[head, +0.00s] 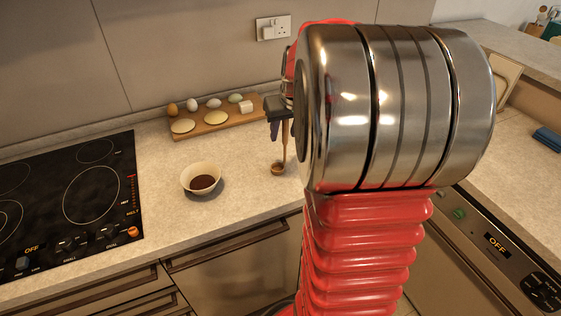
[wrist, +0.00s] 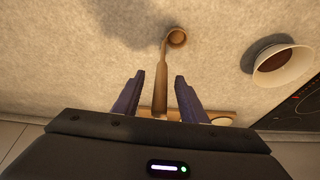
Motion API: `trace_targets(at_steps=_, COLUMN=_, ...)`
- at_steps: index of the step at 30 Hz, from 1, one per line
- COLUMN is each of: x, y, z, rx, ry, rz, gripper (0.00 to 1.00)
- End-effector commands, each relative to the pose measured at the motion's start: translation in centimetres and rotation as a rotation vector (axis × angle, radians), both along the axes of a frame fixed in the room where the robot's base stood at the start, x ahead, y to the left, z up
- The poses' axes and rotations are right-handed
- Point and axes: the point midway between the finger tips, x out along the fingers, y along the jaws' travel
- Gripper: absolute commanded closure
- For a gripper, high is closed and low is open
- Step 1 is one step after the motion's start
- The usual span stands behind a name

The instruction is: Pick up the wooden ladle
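The wooden ladle (head: 284,143) shows in the head view on the counter, its small round bowl toward the front edge and its handle running back under my gripper (head: 281,128). In the wrist view the ladle (wrist: 162,70) has its bowl at the top and its handle running down between the two dark fingers of my gripper (wrist: 158,76). The fingers are apart, with a visible gap on each side of the handle. The handle's far end is hidden by my gripper. I cannot tell how high the fingers are above the counter.
A cream bowl (head: 188,174) with dark contents stands left of the ladle. A wooden board (head: 216,127) with several eggs and round pale pieces lies behind, by the wall. A black hob (head: 70,200) is at the left. The counter between bowl and ladle is clear.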

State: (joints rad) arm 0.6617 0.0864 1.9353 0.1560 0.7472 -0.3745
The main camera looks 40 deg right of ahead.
Motion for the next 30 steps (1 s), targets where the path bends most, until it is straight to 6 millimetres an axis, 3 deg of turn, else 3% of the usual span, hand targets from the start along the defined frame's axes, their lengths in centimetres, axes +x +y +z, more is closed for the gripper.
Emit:
trace_targets(at_steps=4, x=0.41, y=-0.14, z=-1.08, rx=0.0, ry=0.001, rz=0.0, gripper=0.61)
trace_targets(at_steps=20, x=0.45, y=-0.17, z=-1.12, rx=0.0, ry=0.0, rz=0.0, gripper=0.61)
trace_targets(at_steps=30, x=0.45, y=-0.15, z=-1.11, rx=0.0, ry=0.0, rz=0.0, gripper=0.85)
